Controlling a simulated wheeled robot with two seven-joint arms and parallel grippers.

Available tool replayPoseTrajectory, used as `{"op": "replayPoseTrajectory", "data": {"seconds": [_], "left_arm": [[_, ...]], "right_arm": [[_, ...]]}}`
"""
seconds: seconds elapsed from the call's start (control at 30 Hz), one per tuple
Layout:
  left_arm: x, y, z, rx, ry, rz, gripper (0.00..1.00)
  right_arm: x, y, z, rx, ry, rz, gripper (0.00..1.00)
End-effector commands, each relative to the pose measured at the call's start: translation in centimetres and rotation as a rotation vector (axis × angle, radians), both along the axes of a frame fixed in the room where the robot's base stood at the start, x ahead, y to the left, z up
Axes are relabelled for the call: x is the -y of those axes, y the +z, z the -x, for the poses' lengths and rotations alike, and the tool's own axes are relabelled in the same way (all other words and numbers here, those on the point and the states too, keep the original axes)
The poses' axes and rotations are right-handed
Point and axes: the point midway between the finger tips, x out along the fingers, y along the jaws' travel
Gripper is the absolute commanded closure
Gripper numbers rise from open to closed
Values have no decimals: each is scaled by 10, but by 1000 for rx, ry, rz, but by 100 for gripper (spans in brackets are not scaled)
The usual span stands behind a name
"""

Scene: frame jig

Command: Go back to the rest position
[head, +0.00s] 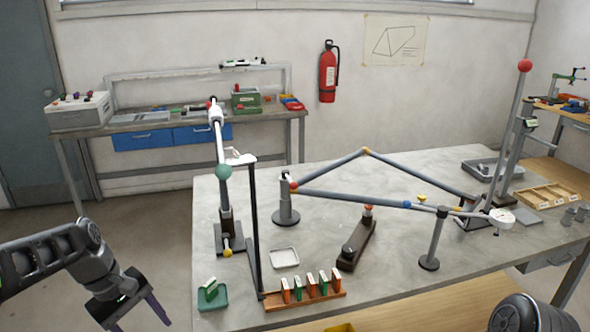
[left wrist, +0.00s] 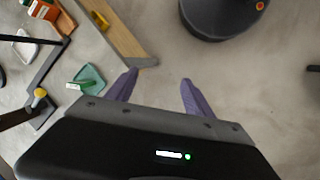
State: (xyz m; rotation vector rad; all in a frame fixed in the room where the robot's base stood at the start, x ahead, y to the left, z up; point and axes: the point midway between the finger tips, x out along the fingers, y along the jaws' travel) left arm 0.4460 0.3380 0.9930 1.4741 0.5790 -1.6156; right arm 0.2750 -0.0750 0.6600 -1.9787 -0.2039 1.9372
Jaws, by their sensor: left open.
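My left gripper (head: 136,316) is at the lower left in the head view, off the left edge of the grey table (head: 215,265). Its purple fingers point down and to the right, and part of it is cut by the picture's bottom edge. In the left wrist view, the left gripper (left wrist: 158,82) is open, with its two purple fingers apart and nothing between them, above bare floor. A dark rounded part of my right arm shows at the lower right of the head view, but its gripper is out of view.
A green tray (head: 212,304) with a green block and a wooden rack (head: 304,300) of orange and green blocks sit at the table's near left. A bar frame (head: 340,197) on posts spans the table. A workbench (head: 150,125) stands behind. Floor at left is clear.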

Motion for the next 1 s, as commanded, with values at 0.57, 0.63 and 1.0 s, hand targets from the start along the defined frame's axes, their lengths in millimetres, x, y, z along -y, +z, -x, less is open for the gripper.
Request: {"op": "replayPoseTrajectory", "data": {"seconds": [0.57, 0.63, 1.0], "left_arm": [[115, -206, -39, 418, -451, -156, 39], [148, -242, -12, 437, -533, -156, 39], [255, -327, 157, 275, -759, 8, 39]], "right_arm": [[0, 0, 0, -1, 0, 0, 100], [0, 0, 0, -1, 0, 0, 100], [0, 0, 0, -1, 0, 0, 100]]}}
